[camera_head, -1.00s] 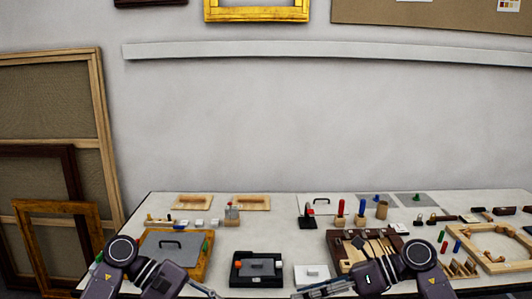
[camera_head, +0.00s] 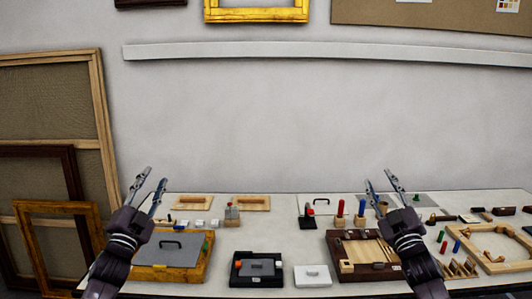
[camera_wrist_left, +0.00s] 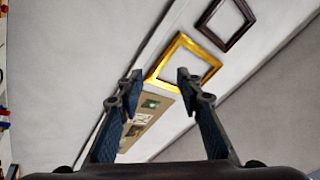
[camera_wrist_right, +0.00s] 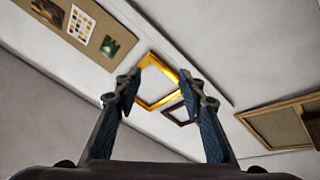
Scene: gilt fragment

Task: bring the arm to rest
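My left gripper (camera_head: 150,188) is raised over the left part of the table, fingers pointing up and apart, with nothing between them. In the left wrist view its fingers (camera_wrist_left: 157,80) stand open, with the wall and frames behind. My right gripper (camera_head: 382,188) is raised over the right part of the table, also pointing up. In the right wrist view its fingers (camera_wrist_right: 166,85) are open and empty. Both wrists hide parts of the table behind them.
The white table (camera_head: 215,285) holds a gilt frame with a grey panel (camera_head: 168,248), a black box (camera_head: 257,269), a white box (camera_head: 312,275), a dark wooden tray (camera_head: 335,240) and a light wooden frame (camera_head: 492,262). Frames (camera_head: 60,240) lean at the left.

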